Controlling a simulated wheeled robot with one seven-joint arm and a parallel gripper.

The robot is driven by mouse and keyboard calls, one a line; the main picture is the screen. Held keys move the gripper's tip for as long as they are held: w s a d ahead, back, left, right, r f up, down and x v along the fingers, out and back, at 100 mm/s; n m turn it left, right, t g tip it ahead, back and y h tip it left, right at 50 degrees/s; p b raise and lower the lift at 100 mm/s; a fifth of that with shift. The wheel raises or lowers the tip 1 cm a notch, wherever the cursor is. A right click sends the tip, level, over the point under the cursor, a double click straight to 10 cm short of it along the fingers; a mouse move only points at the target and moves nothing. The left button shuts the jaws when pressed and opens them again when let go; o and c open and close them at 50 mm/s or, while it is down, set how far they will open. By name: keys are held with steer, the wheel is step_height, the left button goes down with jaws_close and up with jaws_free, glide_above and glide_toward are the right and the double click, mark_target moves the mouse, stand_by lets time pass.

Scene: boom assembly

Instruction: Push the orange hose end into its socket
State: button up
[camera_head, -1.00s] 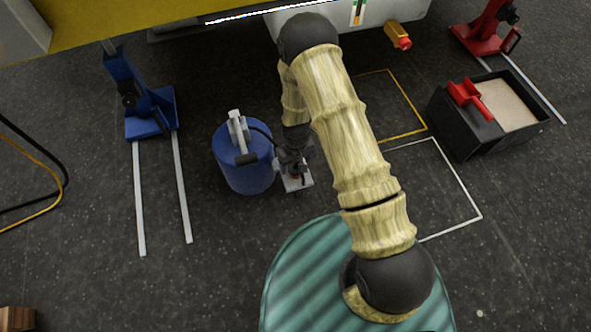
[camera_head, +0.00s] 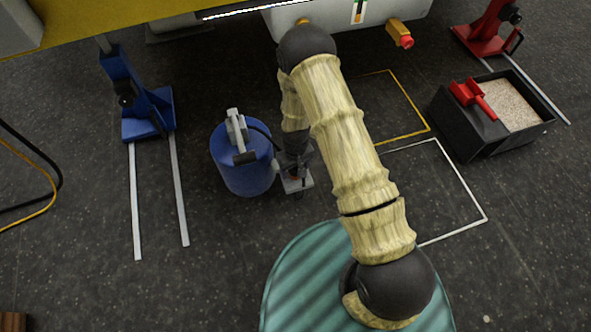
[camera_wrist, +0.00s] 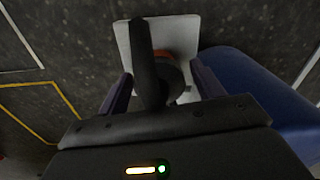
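The orange hose end (camera_head: 294,178) shows as a small orange spot at a pale square plate (camera_head: 304,184) beside the blue drum. In the wrist view, a thick black hose (camera_wrist: 148,60) rises toward the camera, with an orange-red rim (camera_wrist: 168,54) partly hidden behind it. The pale plate lies below (camera_wrist: 180,28). My gripper (camera_wrist: 162,85) points down with its two purple fingers apart, one on each side of the dark hose part. A gap shows at the left finger; contact at the right is unclear. I cannot make out the socket.
The blue drum (camera_head: 240,172) with its grey pump stands close left of my gripper. A blue jack stand (camera_head: 148,110) is farther left. A black bin (camera_head: 468,134) with a red scoop is at right. The yellow machine (camera_head: 110,22) overhangs the back.

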steer(key=c, duration=0.7)
steer(key=shift+c, duration=0.2)
step_height(320, 180, up, 10)
steer(key=p, duration=0.5)
steer(key=shift+p, duration=0.35)
steer(key=w+d+r+m+p, duration=0.25)
steer(key=d+r+p, duration=0.35)
steer(key=r, duration=0.6)
steer(key=w+d+r+m+p, duration=0.2)
steer(key=d+r+m+p, duration=0.15)
steer(key=d+r, duration=0.6)
step_height(320, 180, up, 29)
steer(key=s+a+n+p, duration=0.1)
steer(key=s+a+p, duration=0.1)
steer(key=p, duration=3.5)
steer(key=shift+s+r, duration=0.15)
steer(key=shift+s, duration=0.15)
